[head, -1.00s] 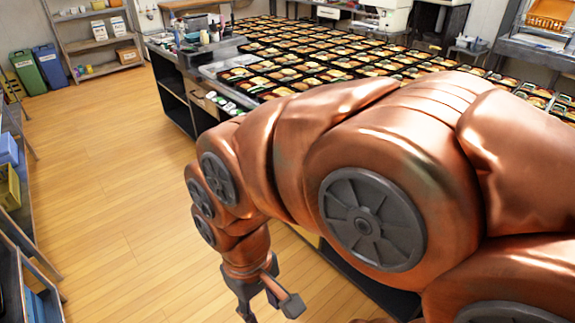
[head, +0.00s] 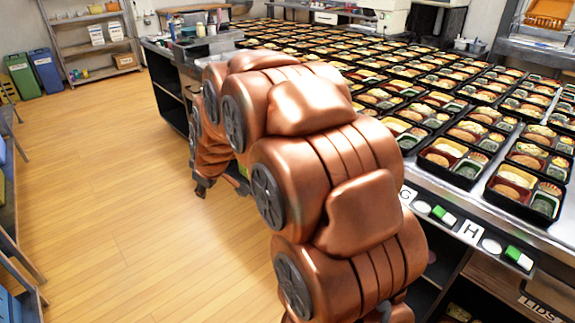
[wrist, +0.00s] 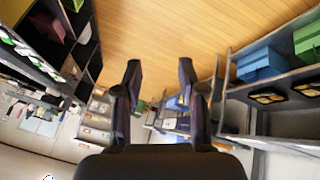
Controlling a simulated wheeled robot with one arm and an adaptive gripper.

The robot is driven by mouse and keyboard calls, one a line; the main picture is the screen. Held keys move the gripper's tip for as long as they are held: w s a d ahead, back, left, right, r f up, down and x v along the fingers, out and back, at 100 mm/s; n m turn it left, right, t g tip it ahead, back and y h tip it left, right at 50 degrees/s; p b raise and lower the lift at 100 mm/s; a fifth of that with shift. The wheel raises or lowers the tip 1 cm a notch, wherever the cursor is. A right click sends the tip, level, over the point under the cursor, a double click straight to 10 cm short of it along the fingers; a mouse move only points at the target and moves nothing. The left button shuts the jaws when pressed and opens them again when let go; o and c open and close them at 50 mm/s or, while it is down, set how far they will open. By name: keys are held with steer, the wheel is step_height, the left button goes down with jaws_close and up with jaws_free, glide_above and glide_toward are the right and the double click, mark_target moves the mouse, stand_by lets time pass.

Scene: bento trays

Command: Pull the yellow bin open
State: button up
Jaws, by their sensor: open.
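My gripper (wrist: 160,82) is open in the wrist view, with its two dark fingers apart and nothing between them. In the head view my gripper (head: 204,188) shows small at the end of the arm, beside the counter's aisle side. A yellow thing (wrist: 12,10), partly cut off, shows at the top left corner of the wrist view, in the counter's dark shelving. It may be the yellow bin; I cannot tell for sure. It is well apart from the fingers. In the head view my arm hides much of the counter front, and no yellow bin shows clearly.
The counter (head: 487,212) carries many bento trays. A dark red bin (wrist: 52,22) sits in its shelving. Shelves with a blue bin (wrist: 260,64) and a green bin (wrist: 308,38) stand opposite. The wooden floor (head: 120,170) between is clear. Green and blue waste bins stand at the back left.

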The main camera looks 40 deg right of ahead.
steer(key=w+d+f+n+t+h+b, duration=0.1)
steer(key=w+d+f+t+h+b, duration=0.15)
steer(key=w+d+f+b, duration=0.5)
steer(key=w+d+f+n+t+h+b, duration=0.25)
steer(key=w+d+f, duration=0.25)
steer(key=w+d, duration=0.65)
steer(key=s+d+f+n+t+h+b, duration=0.1)
steer(key=d+f+h+b, duration=0.4)
steer(key=d, duration=0.8)
steer(key=d+f+n+t+h+b, duration=0.1)
steer(key=d+f+h+b, duration=0.2)
steer(key=d+f+b, duration=0.7)
steer(key=shift+w+d+r+p, duration=0.4)
steer(key=shift+w+d+r, duration=0.25)
steer(key=shift+d, duration=0.6)
steer(key=shift+w+d+r+p, duration=0.45)
steer(key=shift+w+d, duration=0.3)
steer(key=shift+d, duration=0.45)
steer(key=shift+w+d+r+p, duration=0.35)
steer(key=shift+w+d+r, duration=0.3)
steer(key=shift+d, duration=0.6)
steer(key=shift+w, duration=0.1)
jaws_close()
